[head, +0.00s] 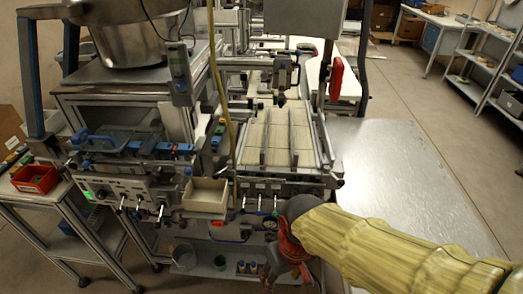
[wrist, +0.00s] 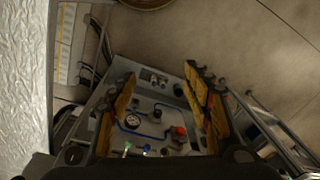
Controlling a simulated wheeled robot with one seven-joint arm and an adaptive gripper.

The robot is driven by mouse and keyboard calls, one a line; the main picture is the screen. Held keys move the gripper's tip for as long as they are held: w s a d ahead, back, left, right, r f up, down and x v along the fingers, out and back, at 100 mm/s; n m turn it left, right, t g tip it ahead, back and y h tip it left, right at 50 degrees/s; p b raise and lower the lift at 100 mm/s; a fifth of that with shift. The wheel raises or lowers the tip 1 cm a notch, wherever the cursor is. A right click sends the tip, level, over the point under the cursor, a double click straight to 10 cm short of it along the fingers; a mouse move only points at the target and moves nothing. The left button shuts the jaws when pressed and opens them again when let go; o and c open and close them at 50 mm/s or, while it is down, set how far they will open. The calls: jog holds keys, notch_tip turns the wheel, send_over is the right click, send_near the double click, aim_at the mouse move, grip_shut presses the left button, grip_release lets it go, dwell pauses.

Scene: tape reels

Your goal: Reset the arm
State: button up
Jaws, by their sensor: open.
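My gripper (head: 288,272) hangs at the bottom middle of the head view, at the end of my yellow-sleeved arm, which comes in from the right. It is in front of the machine's lower front, just left of the metal table. In the wrist view my gripper (wrist: 160,80) shows two orange-brown fingers spread wide apart. Nothing is held between them. Beyond the fingers is a grey panel (wrist: 155,107) with a round gauge, a red knob and blue tubing. The fingers appear apart from it.
A bare metal table (head: 400,165) lies right of the machine, under and behind my arm. A beige bin (head: 205,196) sits on the machine's front. A red bin (head: 36,179) stands on a cart at left. Open floor lies at right.

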jog(key=d+r+m+t, duration=0.4)
jog(key=d+r+t, duration=0.1)
jog(key=d+r, duration=0.8)
jog(key=shift+s+d+h, duration=0.4)
jog(key=shift+d, duration=0.1)
jog(key=shift+a+f, duration=0.1)
